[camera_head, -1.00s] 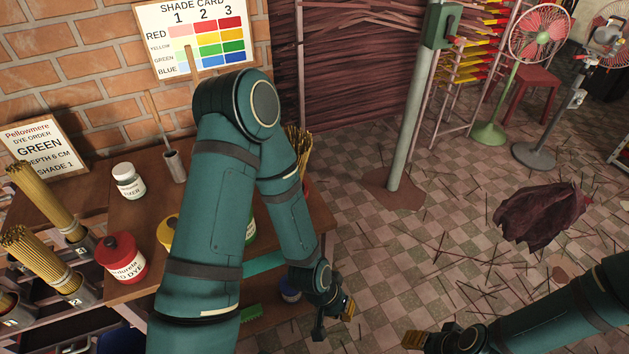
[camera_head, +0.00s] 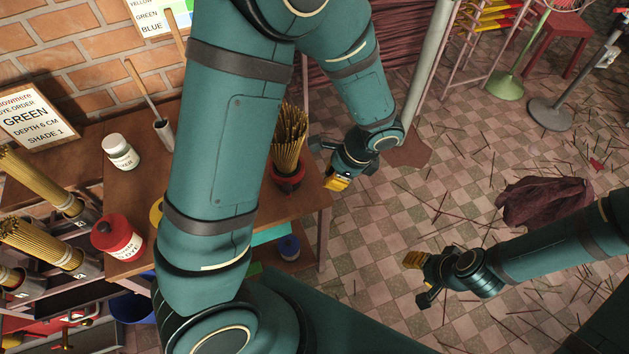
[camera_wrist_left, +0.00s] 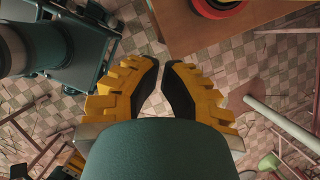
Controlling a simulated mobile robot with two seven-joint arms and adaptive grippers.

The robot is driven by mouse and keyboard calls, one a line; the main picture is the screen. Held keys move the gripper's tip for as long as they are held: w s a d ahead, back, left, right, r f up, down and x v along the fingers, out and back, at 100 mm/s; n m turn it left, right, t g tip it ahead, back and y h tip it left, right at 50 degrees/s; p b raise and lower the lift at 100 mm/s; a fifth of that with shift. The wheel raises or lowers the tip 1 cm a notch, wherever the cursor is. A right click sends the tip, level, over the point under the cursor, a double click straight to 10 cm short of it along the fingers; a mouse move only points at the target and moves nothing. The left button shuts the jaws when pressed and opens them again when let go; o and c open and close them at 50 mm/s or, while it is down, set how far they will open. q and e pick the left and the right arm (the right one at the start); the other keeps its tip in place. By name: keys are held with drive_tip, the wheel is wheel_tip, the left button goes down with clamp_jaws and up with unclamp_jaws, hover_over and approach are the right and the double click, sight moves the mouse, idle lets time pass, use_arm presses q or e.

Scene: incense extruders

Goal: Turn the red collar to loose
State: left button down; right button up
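A red collar (camera_head: 288,178) sits around the base of a bundle of incense sticks, near the table's right edge. Red round parts also show at the top of the left wrist view (camera_wrist_left: 218,6). My left gripper (camera_head: 325,162) is just right of the collar, apart from it, beyond the table edge. Its two fingers also show in the left wrist view (camera_wrist_left: 164,66), with a gap and nothing between them. My right gripper (camera_head: 418,280) hangs over the floor at right, with its fingers apart and empty. The collar's setting marks cannot be read.
On the wooden table (camera_head: 240,196) stand a white jar (camera_head: 121,152) and a red dye jar (camera_head: 117,236). Stick holders (camera_head: 84,265) stand at left. My left arm hides much of the table. A pole (camera_head: 430,60) stands behind; the floor at right is mostly open.

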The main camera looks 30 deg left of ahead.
sight(288, 187)
use_arm(q)
drive_tip(key=s+a+f+b, duration=0.2)
drive_tip(key=a+f, duration=0.5)
drive_tip(key=f, duration=0.2)
use_arm(e)
drive_tip(key=shift+s+a+f, duration=0.1)
drive_tip(key=shift+s+f, duration=0.1)
drive_tip(key=shift+f, duration=0.45)
drive_tip(key=shift+s+f, duration=0.15)
drive_tip(key=shift+f, duration=0.45)
drive_tip(key=shift+s, duration=0.1)
